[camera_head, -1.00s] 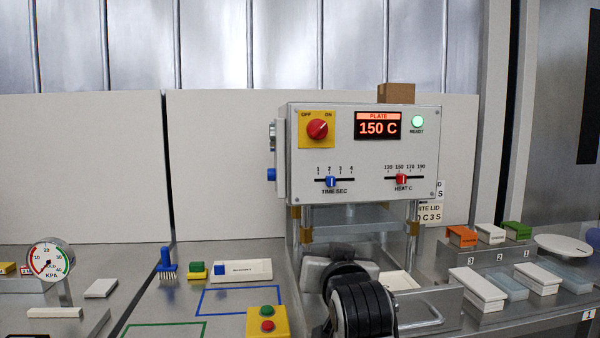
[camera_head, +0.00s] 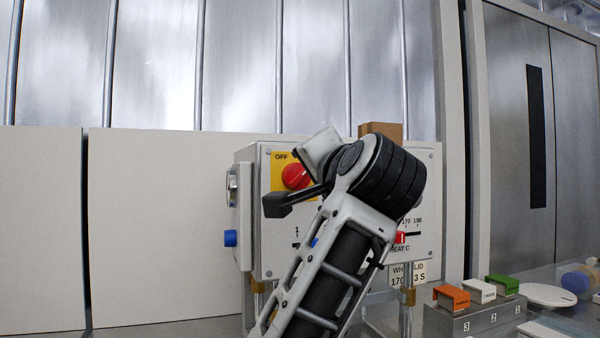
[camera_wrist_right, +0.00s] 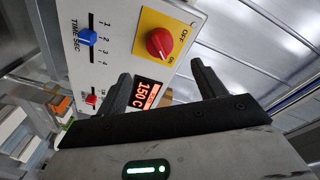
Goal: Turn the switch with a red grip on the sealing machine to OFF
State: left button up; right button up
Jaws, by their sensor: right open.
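The red-grip switch (camera_head: 295,177) sits on a yellow plate at the upper left of the sealing machine's front panel (camera_head: 248,215). Its OFF label shows at the upper left; my right arm covers the ON label in the head view. In the right wrist view the red grip (camera_wrist_right: 159,43) is fully visible, with OFF and ON beside it, and its pale mark seems to be on the ON side. My right gripper (camera_wrist_right: 161,70) is open and empty, its fingers in front of the panel, apart from the grip. My left gripper is out of view.
Below the switch are the blue time slider (camera_wrist_right: 87,37) and red heat slider (camera_wrist_right: 92,100). The display (camera_wrist_right: 146,93) reads 150 C. A brown box (camera_head: 381,130) stands behind the machine top. Orange (camera_head: 452,296), white and green blocks stand on a stepped stand at right.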

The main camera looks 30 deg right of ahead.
aim_at(301, 176)
jog(key=p+x, duration=0.1)
jog(key=x, duration=0.9)
jog(key=shift+w+f+p, duration=0.1)
jog(key=shift+p, duration=0.3)
jog(key=c, duration=1)
